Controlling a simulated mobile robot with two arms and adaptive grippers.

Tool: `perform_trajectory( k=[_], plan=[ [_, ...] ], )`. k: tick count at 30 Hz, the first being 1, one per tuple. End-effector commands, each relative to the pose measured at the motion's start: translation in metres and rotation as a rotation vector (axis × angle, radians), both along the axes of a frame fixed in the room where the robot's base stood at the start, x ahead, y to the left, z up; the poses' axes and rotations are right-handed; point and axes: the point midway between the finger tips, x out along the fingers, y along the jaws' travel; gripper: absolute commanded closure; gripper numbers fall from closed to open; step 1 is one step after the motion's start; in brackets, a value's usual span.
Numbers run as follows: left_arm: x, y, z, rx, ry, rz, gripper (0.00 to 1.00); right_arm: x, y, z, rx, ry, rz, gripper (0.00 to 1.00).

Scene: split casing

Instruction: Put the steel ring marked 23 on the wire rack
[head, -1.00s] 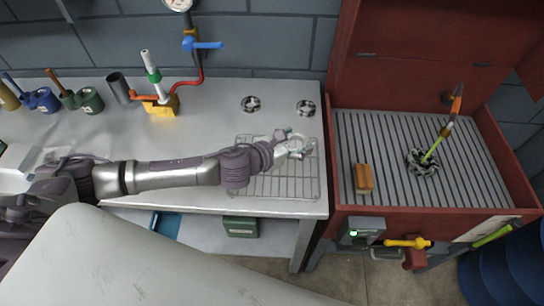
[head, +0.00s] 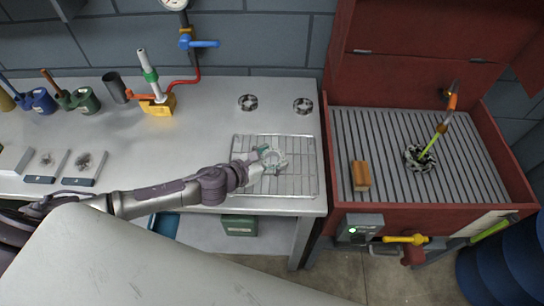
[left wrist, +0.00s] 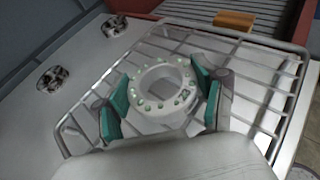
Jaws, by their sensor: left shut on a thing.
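The steel ring (head: 282,162) is pale, with a round opening and small green-tinted studs around its rim. The wire rack (head: 303,182) lies on the bench beneath the ring and also shows in the left wrist view (left wrist: 245,88). The ring is over the rack; I cannot tell whether it touches the wires. My right gripper is not in view.
Two dark round parts (head: 248,102) (head: 302,105) lie on the bench behind the rack. A red basin (head: 338,200) with a slatted floor, a brown block (head: 361,175) and another round part (head: 412,160) stands right. Small trays (head: 84,181) lie left.

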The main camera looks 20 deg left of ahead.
Motion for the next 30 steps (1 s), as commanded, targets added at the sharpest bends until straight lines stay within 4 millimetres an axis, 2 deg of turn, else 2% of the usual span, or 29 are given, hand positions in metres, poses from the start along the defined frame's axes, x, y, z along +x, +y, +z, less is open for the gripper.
perform_trajectory(
  k=[2, 3, 7, 19, 23, 30],
  plan=[
    [0.001, 0.0, -0.002, 0.0, -0.002, 0.0, 0.86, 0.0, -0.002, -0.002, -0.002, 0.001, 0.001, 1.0],
    [0.0, 0.0, -0.003, 0.0, 0.0, 0.0, 0.29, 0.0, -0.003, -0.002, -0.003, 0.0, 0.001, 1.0],
    [0.0, 0.0, -0.003, 0.0, 0.0, 0.0, 0.07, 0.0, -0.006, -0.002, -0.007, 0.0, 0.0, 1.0],
    [0.0, 0.0, 0.003, 0.0, 0.0, 0.0, 0.05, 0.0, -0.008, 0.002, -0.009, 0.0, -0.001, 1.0],
    [-0.014, 0.009, 0.004, 0.003, 0.002, 0.0, 0.05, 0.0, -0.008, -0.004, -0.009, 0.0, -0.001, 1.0],
    [-0.057, 0.031, 0.022, 0.003, 0.003, -0.002, 0.05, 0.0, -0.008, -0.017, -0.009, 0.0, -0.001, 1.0]
  ],
)
